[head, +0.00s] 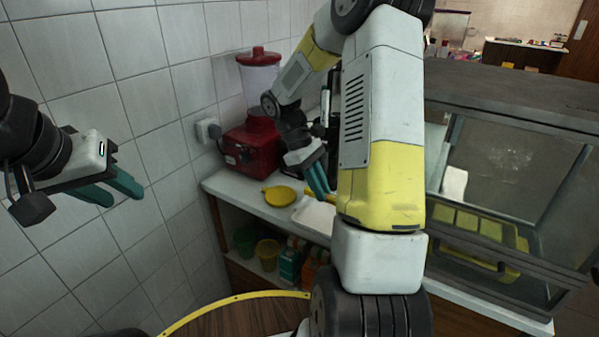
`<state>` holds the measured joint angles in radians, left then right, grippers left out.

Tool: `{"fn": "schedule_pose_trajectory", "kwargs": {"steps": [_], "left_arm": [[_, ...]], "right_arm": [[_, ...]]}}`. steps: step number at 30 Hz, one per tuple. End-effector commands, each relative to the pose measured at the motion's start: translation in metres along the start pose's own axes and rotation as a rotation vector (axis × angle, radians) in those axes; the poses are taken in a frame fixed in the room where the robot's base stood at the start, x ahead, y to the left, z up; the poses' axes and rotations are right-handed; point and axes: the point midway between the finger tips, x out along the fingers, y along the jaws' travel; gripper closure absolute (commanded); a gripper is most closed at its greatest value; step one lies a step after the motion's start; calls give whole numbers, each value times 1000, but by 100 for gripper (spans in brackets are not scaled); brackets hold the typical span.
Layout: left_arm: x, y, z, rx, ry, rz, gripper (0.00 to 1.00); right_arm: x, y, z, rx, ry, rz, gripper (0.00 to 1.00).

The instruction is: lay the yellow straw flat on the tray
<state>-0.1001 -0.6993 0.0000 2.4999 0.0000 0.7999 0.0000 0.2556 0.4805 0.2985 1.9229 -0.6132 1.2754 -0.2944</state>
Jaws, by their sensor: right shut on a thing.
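The white tray (315,217) lies on the white counter, partly hidden by my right arm. My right gripper (319,188) points down just above the tray's back edge. It is shut on the yellow straw (331,202), of which a short yellow length shows beside the fingers. The rest of the straw is hidden behind my arm, so I cannot tell whether it touches the tray. My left gripper (124,196) is empty at the left, in front of the tiled wall, with its two teal fingers apart.
A glass display case (500,190) fills the right. Green and yellow cups (267,254) and cartons stand on the shelf below.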

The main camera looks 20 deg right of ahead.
Motion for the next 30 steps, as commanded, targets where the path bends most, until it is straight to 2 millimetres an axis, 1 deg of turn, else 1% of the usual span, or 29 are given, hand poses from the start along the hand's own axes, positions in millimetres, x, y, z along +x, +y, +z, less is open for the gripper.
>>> {"fn": "schedule_pose_trajectory", "kwargs": {"steps": [5, 21, 30], "left_arm": [[0, 0, 0, 0, 1, 0, 64], [0, 0, 0, 0, 0, 0, 64], [0, 0, 0, 0, 0, 0, 64]], "right_arm": [[10, 0, -4, -2, -4, -1, 100], [57, -1, -30, -2, -3, -1, 100], [74, -1, -40, -1, -1, 0, 100]]}}
